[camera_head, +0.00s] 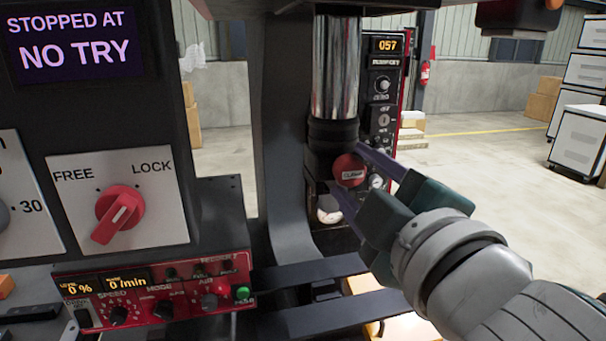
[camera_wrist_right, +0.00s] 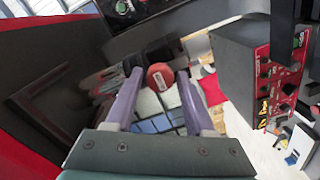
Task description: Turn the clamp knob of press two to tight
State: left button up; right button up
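The clamp knob (camera_head: 350,171) is a round red knob with a pale label, on the dark collar below the press's chrome column (camera_head: 335,65). My right gripper (camera_head: 350,172) reaches in from the right, its purple fingers spread above and below the knob. In the right wrist view the red knob (camera_wrist_right: 160,76) sits between the two fingertips (camera_wrist_right: 159,75), with a narrow gap showing on the left side. Whether a finger touches it I cannot tell. The knob's tight marking is not readable. My left gripper is not in view.
A red FREE/LOCK switch (camera_head: 120,214) is on the left panel, under a display (camera_head: 75,40) reading "STOPPED AT NO TRY". A red control box (camera_head: 155,292) is below. A red-edged instrument panel (camera_head: 384,95) stands behind the knob. Open floor lies at the right.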

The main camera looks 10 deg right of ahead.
jog(key=shift+o, duration=1.2)
jog(key=shift+s, duration=0.1)
jog(key=s+b, duration=0.3)
jog(key=s, duration=0.6)
jog(key=shift+s+d+r, duration=0.15)
jog(key=shift+s+r, duration=0.05)
jog(key=shift+s, duration=0.2)
